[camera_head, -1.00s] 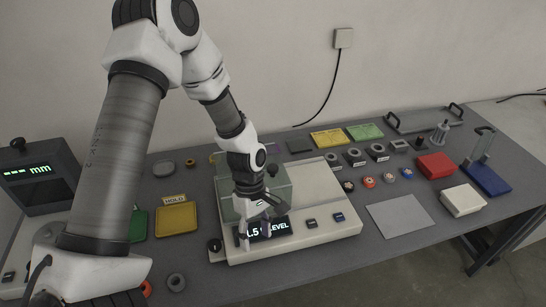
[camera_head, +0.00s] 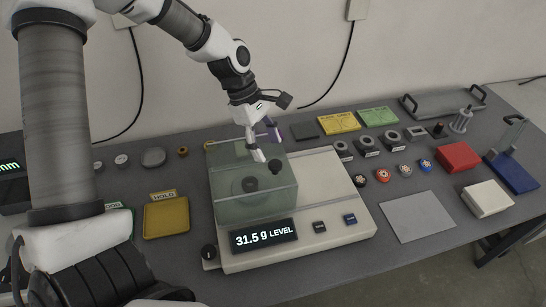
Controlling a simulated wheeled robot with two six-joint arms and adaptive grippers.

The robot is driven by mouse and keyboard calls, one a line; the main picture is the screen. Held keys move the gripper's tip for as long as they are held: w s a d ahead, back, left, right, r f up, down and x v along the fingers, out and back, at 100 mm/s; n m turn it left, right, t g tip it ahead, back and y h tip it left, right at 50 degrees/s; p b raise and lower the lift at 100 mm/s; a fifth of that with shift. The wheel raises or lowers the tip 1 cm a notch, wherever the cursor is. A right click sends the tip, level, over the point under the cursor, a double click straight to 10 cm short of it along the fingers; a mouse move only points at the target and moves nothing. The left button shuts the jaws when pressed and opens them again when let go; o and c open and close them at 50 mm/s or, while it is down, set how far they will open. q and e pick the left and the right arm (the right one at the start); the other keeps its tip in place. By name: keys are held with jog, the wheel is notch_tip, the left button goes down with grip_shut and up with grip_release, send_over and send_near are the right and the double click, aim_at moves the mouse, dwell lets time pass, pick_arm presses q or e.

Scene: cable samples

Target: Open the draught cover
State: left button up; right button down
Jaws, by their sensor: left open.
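The draught cover (camera_head: 228,205) is a see-through greenish box on the left part of the pale balance (camera_head: 335,215). It appears closed. A dark knob (camera_head: 275,167) shows at its top. A dark round piece (camera_head: 250,184) shows through the cover. The balance display (camera_head: 263,237) reads "31.5 g LEVEL". My left gripper (camera_head: 267,146) is open, pointing down over the top of the cover. One fingertip is just left of the knob and the other is behind it. I cannot tell whether either touches it. My right gripper is not in view.
A yellow HOLD tray (camera_head: 166,218) lies left of the balance. Rings (camera_head: 366,146) and small coloured pieces (camera_head: 405,170) stand to the right, with a red box (camera_head: 459,157) and a white box (camera_head: 487,198). A grey mat (camera_head: 417,215) lies at front right.

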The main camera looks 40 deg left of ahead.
aim_at(274, 161)
pick_arm(q)
jog(key=x, duration=0.3)
jog(key=w+a+x, duration=0.1)
jog(key=x, duration=0.1)
jog(key=shift+d+f, duration=0.15)
jog(key=shift+f, duration=0.25)
jog(key=shift+s+d+r, duration=0.15)
jog(key=shift+s, duration=0.2)
jog(key=shift+c, duration=1.4)
grip_shut()
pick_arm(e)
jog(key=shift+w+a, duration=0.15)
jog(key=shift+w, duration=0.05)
